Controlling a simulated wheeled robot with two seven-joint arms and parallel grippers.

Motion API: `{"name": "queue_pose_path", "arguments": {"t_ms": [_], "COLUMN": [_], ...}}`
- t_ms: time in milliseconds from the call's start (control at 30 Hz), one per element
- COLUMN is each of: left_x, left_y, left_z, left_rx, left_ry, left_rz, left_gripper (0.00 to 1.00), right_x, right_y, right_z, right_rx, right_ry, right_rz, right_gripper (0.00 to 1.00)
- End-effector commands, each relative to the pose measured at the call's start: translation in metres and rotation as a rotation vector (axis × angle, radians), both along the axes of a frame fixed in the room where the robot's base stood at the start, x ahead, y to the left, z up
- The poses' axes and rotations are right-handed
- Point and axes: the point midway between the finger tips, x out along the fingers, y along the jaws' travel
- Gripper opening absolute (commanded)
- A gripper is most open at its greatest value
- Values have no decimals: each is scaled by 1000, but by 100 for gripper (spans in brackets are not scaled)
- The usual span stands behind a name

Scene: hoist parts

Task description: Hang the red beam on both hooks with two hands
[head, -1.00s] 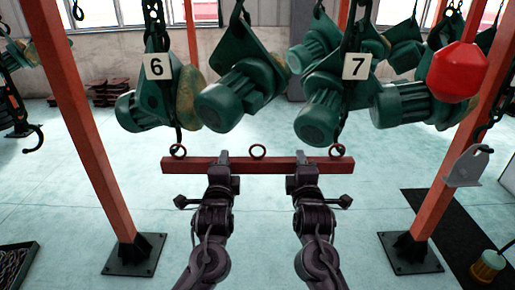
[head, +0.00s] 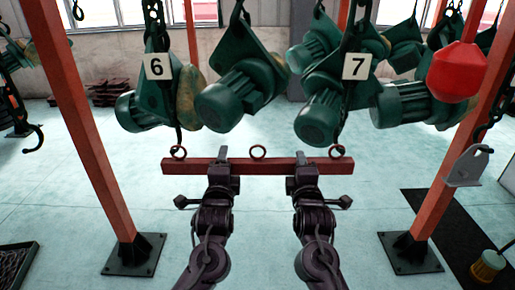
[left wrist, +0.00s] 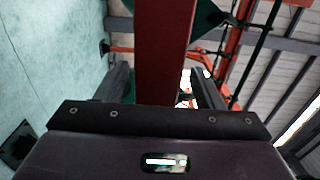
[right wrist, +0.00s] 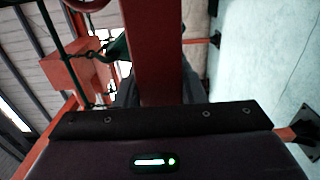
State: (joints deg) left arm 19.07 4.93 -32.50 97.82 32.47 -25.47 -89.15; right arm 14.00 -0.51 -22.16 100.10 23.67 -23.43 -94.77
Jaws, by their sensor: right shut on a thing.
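The red beam (head: 258,166) is level in the head view, with a ring near each end and one in the middle. My left gripper (head: 222,171) and right gripper (head: 304,171) are shut on it, either side of the middle ring. The beam also fills the middle of the left wrist view (left wrist: 163,50) and the right wrist view (right wrist: 150,50). The left hook (head: 179,137) hangs below hoist 6 at the left ring (head: 178,152). The right hook below hoist 7 is mostly hidden, above the right ring (head: 336,150). I cannot tell whether either hook is through its ring.
Green hoists (head: 240,92) hang above and behind the beam. Orange posts stand left (head: 88,140) and right (head: 455,140). A red block (head: 457,72) and a grey plate (head: 468,166) hang at the right. The floor below the beam is clear.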

Motion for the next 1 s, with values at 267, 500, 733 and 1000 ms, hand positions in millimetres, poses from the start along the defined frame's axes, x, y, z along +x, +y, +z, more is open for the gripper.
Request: {"name": "queue_pose_path", "arguments": {"t_ms": [267,500,733,1000], "left_x": [0,0,0,0], "left_y": [0,0,0,0], "left_z": [-4,-2,-2,-1], "left_rx": [4,2,1,1], "left_ry": [7,5,3,3], "left_rz": [-1,0,-1,-1], "left_gripper": [62,62,76,76], "right_x": [0,0,0,0], "right_y": [0,0,0,0], "right_z": [3,2,-1,0], "right_rx": [3,2,-1,1], "right_ry": [-7,-4,1,-1], "right_rz": [0,0,1,0], "right_gripper": [48,62,62,76]}}
